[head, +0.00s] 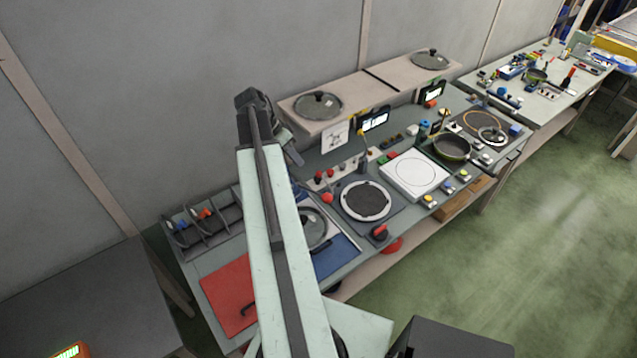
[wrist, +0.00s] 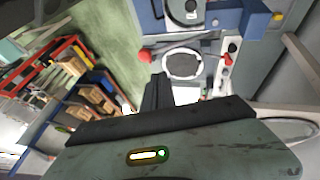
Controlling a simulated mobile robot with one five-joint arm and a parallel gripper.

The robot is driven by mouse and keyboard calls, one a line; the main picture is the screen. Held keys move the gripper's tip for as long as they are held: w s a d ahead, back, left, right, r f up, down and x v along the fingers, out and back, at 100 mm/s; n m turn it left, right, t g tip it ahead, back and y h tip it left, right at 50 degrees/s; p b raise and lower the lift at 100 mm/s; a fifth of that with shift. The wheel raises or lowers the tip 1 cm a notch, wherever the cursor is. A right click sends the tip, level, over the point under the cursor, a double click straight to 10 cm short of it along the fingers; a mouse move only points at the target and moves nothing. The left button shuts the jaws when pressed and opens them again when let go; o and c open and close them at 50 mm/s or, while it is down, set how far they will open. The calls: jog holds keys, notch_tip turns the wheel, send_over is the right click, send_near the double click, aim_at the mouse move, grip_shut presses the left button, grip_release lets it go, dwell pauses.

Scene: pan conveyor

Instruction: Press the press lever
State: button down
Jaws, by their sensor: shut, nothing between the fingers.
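The press lever cannot be singled out for sure. A red ball knob (head: 327,198) stands left of a round dark plate with a white ring (head: 365,200), and a black handle with a red part (head: 380,232) sits at its front edge. In the wrist view the ringed plate (wrist: 182,65) lies beyond my fingers, with a red knob (wrist: 145,56) to its left. My gripper (wrist: 158,92) is shut and empty, with no contact visible. In the head view my arm hides it and part of the bench.
A white square plate (head: 414,175) and a green-rimmed pan (head: 452,147) stand to the right. Lidded pans (head: 318,105) sit on the rear shelf. A red mat (head: 229,295) and sorting bin (head: 200,222) lie left. Green floor (head: 530,235) is open in front.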

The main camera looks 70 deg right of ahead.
jog(key=s+a+b+x, duration=0.1)
jog(key=a+b+x, duration=0.1)
jog(key=b+x, duration=0.9)
jog(key=shift+s+d+f, duration=0.3)
jog(key=shift+s+f, duration=0.4)
jog(key=shift+s, duration=0.05)
